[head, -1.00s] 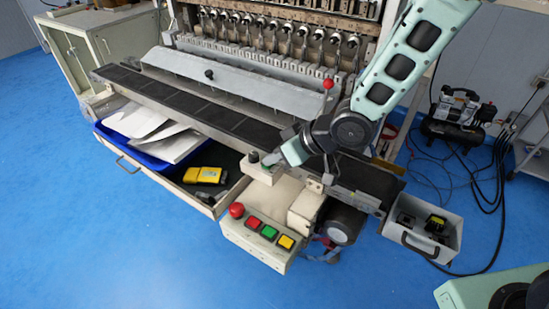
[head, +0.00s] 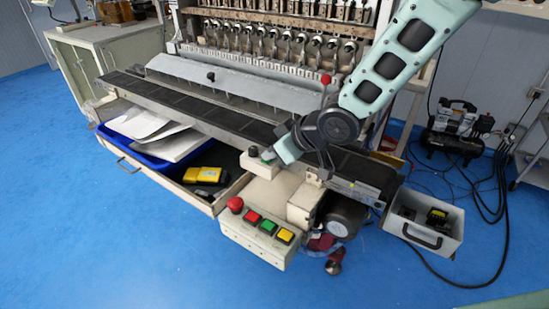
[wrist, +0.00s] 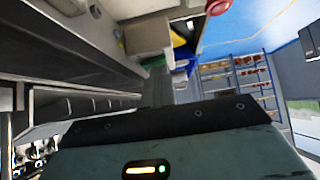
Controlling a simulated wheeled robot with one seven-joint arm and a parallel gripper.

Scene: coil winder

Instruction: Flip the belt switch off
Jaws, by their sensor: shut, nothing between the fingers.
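The belt switch appears to be the small cream box (head: 263,167) on the front edge of the conveyor, with a dark knob (head: 252,151) on top. My gripper (head: 268,156) is shut and empty, its tip at the box just right of the knob. Whether it touches the knob I cannot tell. The switch position is too small to read. In the wrist view my dark fingers (wrist: 158,92) are together, pointing toward a beige box (wrist: 147,35) that looks like the switch box.
The dark belt (head: 190,107) runs behind the box. Below are an open drawer (head: 165,178) with a blue tray and a yellow item, and a button panel (head: 258,243) with a red mushroom button (head: 235,204). Blue floor in front is clear.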

